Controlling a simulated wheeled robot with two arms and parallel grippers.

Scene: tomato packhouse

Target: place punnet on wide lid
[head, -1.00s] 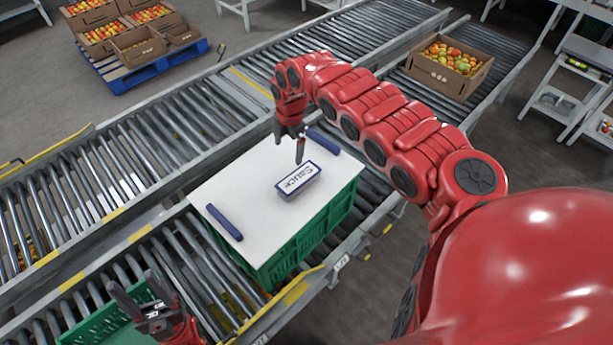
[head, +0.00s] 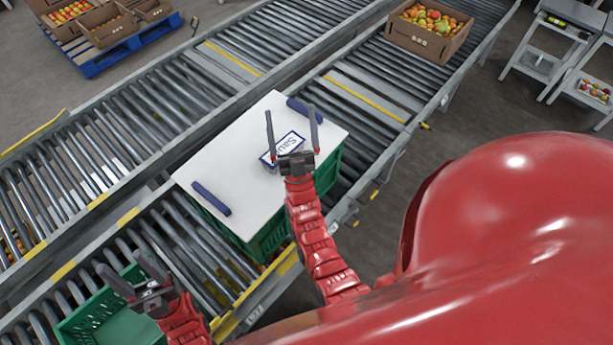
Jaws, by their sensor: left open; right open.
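The wide lid (head: 228,165) is a white board with two blue handles, lying on a green crate (head: 268,238) on the near conveyor. A small blue-edged punnet (head: 287,142) with a white "Sauce" label rests on the lid, right of its middle. My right gripper (head: 291,112) is open in front of the punnet in the head view, its two fingers spread to either side of it and its palm hiding the label's lower right part. I cannot tell its height above the lid. My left gripper (head: 121,263) is open and empty at the lower left, away from the lid.
Another green crate (head: 72,330) sits at the lower left, partly behind my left gripper. A cardboard box of tomatoes (head: 420,42) stands further up the conveyor. A blue pallet (head: 118,58) holds more boxes. The lid's left half is clear between the punnet and the left handle.

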